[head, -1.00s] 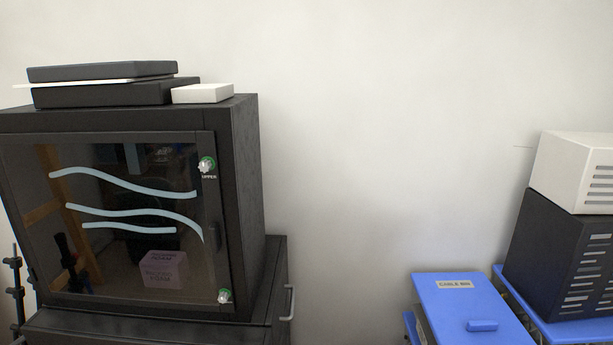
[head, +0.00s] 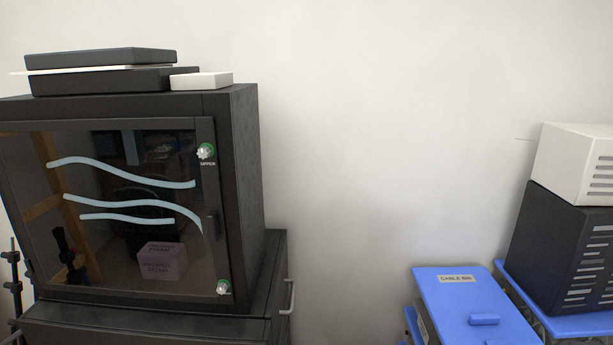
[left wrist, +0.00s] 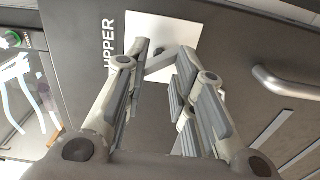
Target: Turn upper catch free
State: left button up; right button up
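In the left wrist view, a dark panel carries a white plate (left wrist: 195,25) beside large white letters reading "UPPER". A light grey bar, which looks like the upper catch (left wrist: 160,66), lies in front of the plate. My left gripper (left wrist: 163,75) points at it with its fingers apart and the bar around their tips. I cannot tell if they touch it. Neither gripper shows in the head view.
A silver handle (left wrist: 285,78) is right of my left gripper in the wrist view. The glass cabinet stands on a dark lower cabinet (head: 150,325). Dark boxes (head: 100,58) lie on top. A blue cable bin (head: 460,300) stands at right; bare wall lies between.

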pick_arm(q)
jog(key=s+p, duration=0.1)
jog(key=s, duration=0.5)
dwell(0.4)
jog(key=s, duration=1.2)
jog(key=shift+a, duration=0.25)
jog(key=shift+c, duration=0.4)
